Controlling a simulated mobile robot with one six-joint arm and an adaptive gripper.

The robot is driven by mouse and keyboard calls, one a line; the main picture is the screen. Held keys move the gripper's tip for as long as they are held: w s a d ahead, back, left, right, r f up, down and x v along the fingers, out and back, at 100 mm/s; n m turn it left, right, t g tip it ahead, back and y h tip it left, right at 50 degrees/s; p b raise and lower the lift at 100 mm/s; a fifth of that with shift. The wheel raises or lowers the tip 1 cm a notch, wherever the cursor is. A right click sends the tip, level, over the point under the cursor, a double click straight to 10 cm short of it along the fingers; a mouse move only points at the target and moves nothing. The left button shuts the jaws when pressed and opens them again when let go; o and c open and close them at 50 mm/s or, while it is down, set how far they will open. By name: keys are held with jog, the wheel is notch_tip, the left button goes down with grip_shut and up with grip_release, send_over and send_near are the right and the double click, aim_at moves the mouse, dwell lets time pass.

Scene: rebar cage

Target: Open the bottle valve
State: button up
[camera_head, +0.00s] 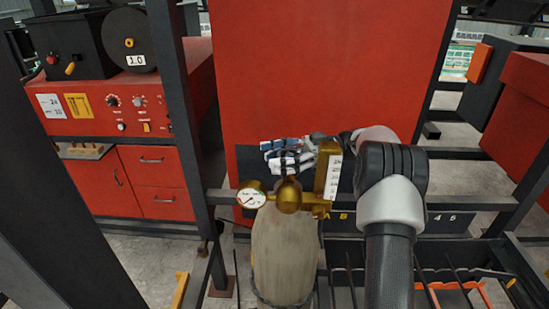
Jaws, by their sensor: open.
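A pale, worn gas bottle (285,255) stands upright at the lower middle. On its top sits a brass regulator (288,195), with a round white gauge (250,198) on its left and an upright brass flow meter (328,178) with a white scale on its right. The valve's handle cannot be clearly told apart from the brass parts. My gripper (275,153) points left and shows just above the brass regulator in the picture. Its jaws are open and nothing shows between them. The flow meter partly hides the wrist. Whether the gripper touches the valve cannot be told.
A large red panel (310,70) stands behind the bottle. A red workbench (160,185) with dials stands at left. Thin rods (455,275) and an orange part lie at lower right.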

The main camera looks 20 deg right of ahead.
jog(key=shift+o, duration=0.4)
jog(key=shift+a, duration=0.25)
jog(key=shift+w+f+t+b, duration=0.15)
jog(key=shift+t+b, duration=0.35)
jog(key=shift+b, duration=0.65)
